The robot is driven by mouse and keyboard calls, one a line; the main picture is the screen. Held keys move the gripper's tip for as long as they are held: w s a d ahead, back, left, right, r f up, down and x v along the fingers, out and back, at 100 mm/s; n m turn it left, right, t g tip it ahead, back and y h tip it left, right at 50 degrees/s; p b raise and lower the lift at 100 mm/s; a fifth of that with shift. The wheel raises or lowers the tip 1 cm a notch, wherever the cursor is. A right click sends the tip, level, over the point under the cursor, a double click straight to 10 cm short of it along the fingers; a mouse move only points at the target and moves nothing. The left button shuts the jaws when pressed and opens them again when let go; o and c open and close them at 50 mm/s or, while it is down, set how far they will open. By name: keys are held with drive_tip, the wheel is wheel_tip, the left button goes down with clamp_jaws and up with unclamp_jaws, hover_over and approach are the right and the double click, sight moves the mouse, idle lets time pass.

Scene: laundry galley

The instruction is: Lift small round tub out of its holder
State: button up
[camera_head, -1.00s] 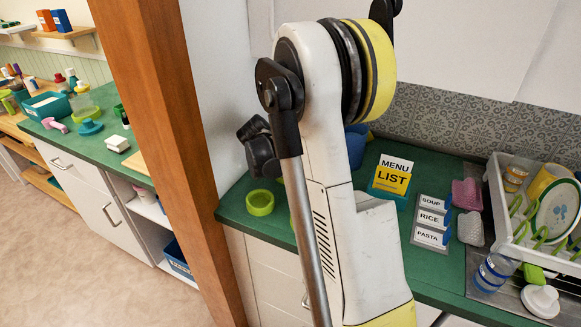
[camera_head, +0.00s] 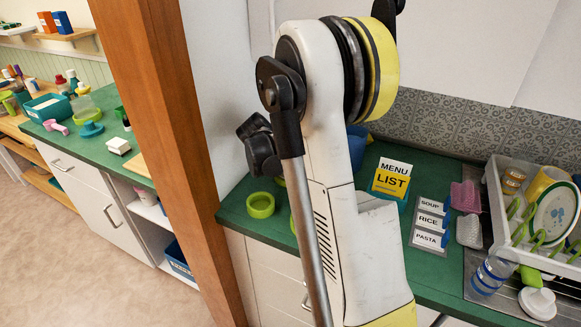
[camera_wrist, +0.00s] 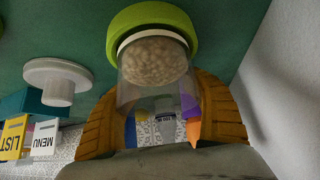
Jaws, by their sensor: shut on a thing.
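The small round tub (camera_wrist: 152,62) is clear, with pale beige contents showing inside, and sits between the fingers in the wrist view. A lime green ring-shaped holder (camera_wrist: 190,22) is around or right behind its far end. I cannot tell whether the tub is still seated in it. My gripper (camera_wrist: 160,97) has ridged orange-yellow fingers, one on each side of the tub, and is shut on it. In the head view my arm hides the gripper and tub. A lime green ring (camera_head: 260,204) shows on the green counter left of my arm.
A menu stand (camera_head: 390,178) and soup, rice and pasta labels (camera_head: 429,222) stand right of my arm. A dish rack (camera_head: 497,205) is at the far right. A white stemmed piece (camera_wrist: 57,80) is beside the tub. A wooden post (camera_head: 165,140) stands left.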

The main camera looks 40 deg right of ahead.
drive_tip(key=shift+r+p, duration=1.05)
drive_tip(key=shift+r, duration=0.65)
